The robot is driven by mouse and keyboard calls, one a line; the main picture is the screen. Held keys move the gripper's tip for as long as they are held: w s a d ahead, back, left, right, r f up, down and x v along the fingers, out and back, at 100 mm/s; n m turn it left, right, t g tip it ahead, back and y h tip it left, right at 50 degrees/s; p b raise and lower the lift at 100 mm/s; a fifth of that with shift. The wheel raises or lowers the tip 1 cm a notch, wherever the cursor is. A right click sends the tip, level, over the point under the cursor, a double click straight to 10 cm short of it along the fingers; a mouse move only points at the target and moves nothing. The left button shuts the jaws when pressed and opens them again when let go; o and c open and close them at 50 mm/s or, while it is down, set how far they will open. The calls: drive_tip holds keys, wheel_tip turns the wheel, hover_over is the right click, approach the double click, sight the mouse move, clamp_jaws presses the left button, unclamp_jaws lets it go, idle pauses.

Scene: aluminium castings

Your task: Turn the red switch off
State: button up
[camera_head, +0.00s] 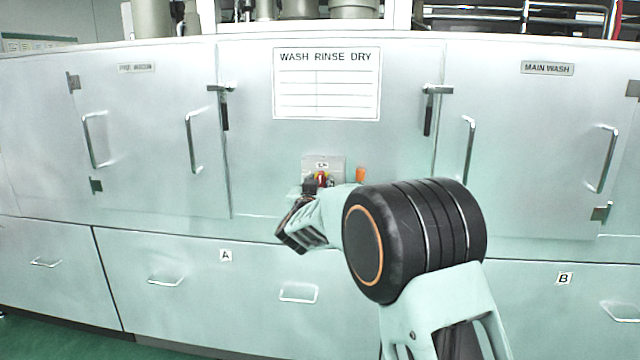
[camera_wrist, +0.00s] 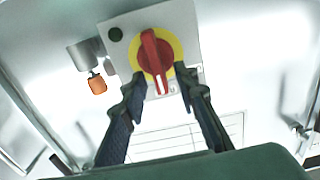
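The red switch (camera_wrist: 157,55) is a red rotary knob on a yellow disc, mounted on a light grey square plate (camera_wrist: 124,45). Its bar handle runs nearly upright in the wrist view, slightly tilted. In the head view the switch (camera_head: 321,179) is small and partly hidden by my gripper (camera_head: 312,190). In the wrist view my gripper (camera_wrist: 161,78) is open, with one dark finger on each side of the knob's lower end. The fingertips overlap the edge of the yellow disc; I cannot tell whether they touch it. Nothing is between them except the knob's end.
An orange part (camera_wrist: 97,85) on a grey cylinder sticks out beside the plate; it also shows in the head view (camera_head: 361,174). A "WASH RINSE DRY" sheet (camera_head: 327,84) is above the switch. Cabinet doors with handles (camera_head: 193,143) stand on both sides.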

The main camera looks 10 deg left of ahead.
drive_tip(key=shift+w, duration=0.3)
drive_tip(key=shift+c, duration=0.3)
clamp_jaws()
drive_tip(key=shift+r+p, duration=0.1)
drive_tip(key=shift+p, duration=0.35)
drive_tip(key=shift+a+f+n+p, duration=0.4)
drive_tip(key=shift+n+p, duration=2)
drive_tip(key=shift+n, duration=0.6)
drive_tip(key=shift+a+f+n+p, duration=0.35)
drive_tip(key=shift+n+p, duration=2.05)
drive_tip(key=shift+n, duration=0.6)
drive_tip(key=shift+a+f+n+p, duration=0.3)
drive_tip(key=shift+f+n+p, duration=0.1)
drive_tip(key=shift+n+p, duration=2.3)
drive_tip(key=shift+n+b, duration=0.3)
drive_tip(key=shift+n, duration=0.1)
